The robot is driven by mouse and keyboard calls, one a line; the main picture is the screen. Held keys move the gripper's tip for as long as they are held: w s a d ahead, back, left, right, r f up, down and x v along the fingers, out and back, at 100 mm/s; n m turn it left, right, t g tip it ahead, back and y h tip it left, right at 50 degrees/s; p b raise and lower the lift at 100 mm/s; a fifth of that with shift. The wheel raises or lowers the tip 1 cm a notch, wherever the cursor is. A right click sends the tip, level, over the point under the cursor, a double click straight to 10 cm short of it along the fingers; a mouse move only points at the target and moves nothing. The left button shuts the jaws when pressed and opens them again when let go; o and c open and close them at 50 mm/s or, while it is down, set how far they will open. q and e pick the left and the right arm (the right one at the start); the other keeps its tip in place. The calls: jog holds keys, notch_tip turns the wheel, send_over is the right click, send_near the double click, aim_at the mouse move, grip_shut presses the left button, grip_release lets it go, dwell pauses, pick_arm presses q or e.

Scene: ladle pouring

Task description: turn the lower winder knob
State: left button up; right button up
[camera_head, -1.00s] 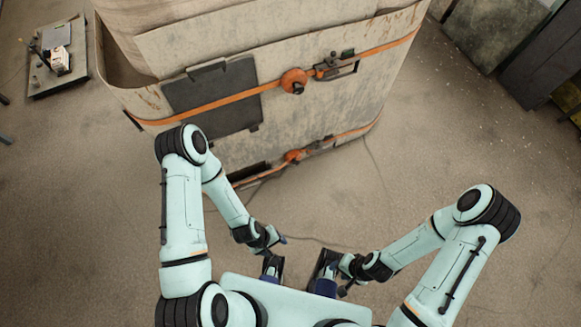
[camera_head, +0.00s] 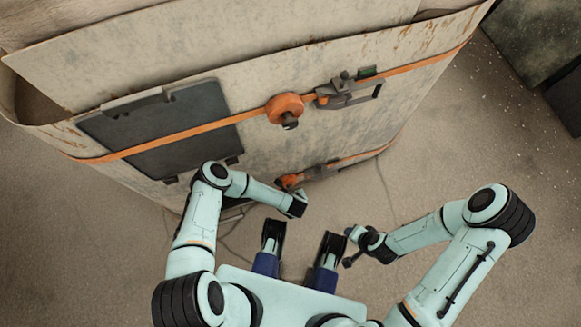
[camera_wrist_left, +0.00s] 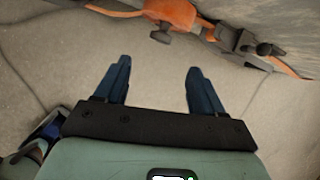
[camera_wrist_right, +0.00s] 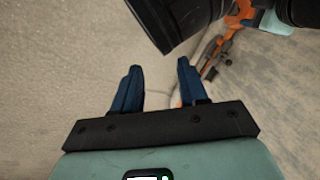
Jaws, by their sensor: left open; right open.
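The lower winder knob (camera_head: 289,181) is orange with a dark handle, low on the big container's face. It also shows at the top of the left wrist view (camera_wrist_left: 172,14), with its dark handle (camera_wrist_left: 160,34) below it. My left gripper (camera_head: 301,201) is close in front of and below it in the head view. In the left wrist view its blue fingers (camera_wrist_left: 158,82) are apart, empty and clear of the knob. My right gripper (camera_head: 348,246) is open and empty, farther from the container; its fingers (camera_wrist_right: 154,85) are apart over the floor.
The upper winder knob (camera_head: 285,108) sits higher on an orange strap, beside a dark ratchet (camera_head: 347,91). A lower ratchet (camera_wrist_left: 240,43) is right of the lower knob. A dark panel (camera_head: 160,130) is at left. A thin cable (camera_head: 386,185) lies on open floor.

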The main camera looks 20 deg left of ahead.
pick_arm(q)
jog(key=b, duration=0.3)
send_near(289, 185)
notch_tip(289, 185, down, 2)
jog(key=s+d, duration=0.1)
jog(key=s, duration=0.1)
jog(key=b+x, duration=0.3)
jog(key=x, duration=0.4)
jog(key=shift+w+f, duration=0.1)
jog(key=shift+w, duration=0.15)
pick_arm(e)
jog(key=s+d+f+g, duration=0.2)
jog(key=s+f, duration=0.4)
jog(key=f, duration=0.3)
jog(key=shift+s+d+f+m+g, duration=0.15)
jog(key=shift+s+d+m+g, duration=0.15)
jog(key=shift+d+m, duration=0.1)
pick_arm(q)
jog(key=c, duration=1.1)
pick_arm(e)
jog(key=shift+w, duration=0.1)
